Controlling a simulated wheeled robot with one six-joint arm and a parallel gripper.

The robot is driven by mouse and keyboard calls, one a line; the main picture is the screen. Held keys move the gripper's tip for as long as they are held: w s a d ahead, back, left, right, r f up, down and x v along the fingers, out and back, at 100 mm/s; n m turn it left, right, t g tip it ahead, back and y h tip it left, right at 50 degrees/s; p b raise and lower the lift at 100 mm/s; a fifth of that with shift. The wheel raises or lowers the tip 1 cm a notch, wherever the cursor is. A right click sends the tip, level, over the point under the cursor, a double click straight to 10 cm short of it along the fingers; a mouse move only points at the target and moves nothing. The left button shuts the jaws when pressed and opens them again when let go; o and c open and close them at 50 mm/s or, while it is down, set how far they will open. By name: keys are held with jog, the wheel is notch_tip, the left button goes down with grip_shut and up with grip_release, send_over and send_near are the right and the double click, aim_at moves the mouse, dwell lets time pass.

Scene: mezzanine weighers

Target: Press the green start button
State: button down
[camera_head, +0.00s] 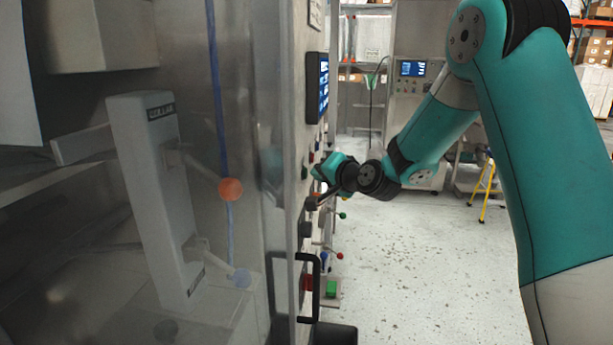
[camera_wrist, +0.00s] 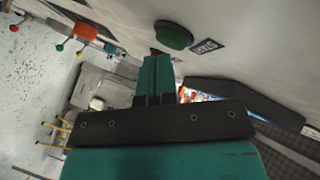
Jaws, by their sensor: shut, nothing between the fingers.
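In the wrist view a round, dark green button (camera_wrist: 174,36) with a dark rim is on the pale panel, beside a small dark label (camera_wrist: 207,46) that I cannot read surely. My gripper (camera_wrist: 156,57) is shut and empty. Its tip shows just below and left of this button; whether it touches the panel is unclear. In the head view my gripper (camera_head: 313,203) is at the panel face, seen edge-on.
A screen (camera_head: 317,87) sits high on the panel. A black handle (camera_head: 308,288) juts out below my gripper. Several coloured knobs stick out nearby, with a red one (camera_wrist: 85,31) in the wrist view.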

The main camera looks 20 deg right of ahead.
jog(key=shift+s+d, duration=0.3)
jog(key=shift+d, duration=0.05)
jog(key=shift+d+b, duration=0.1)
jog(key=shift+b, duration=0.2)
jog(key=s+d+b, duration=0.1)
jog(key=d, duration=0.1)
jog(key=s+d+b, duration=0.1)
jog(key=d+b, duration=0.1)
jog(key=shift+s, duration=0.4)
dwell(0.4)
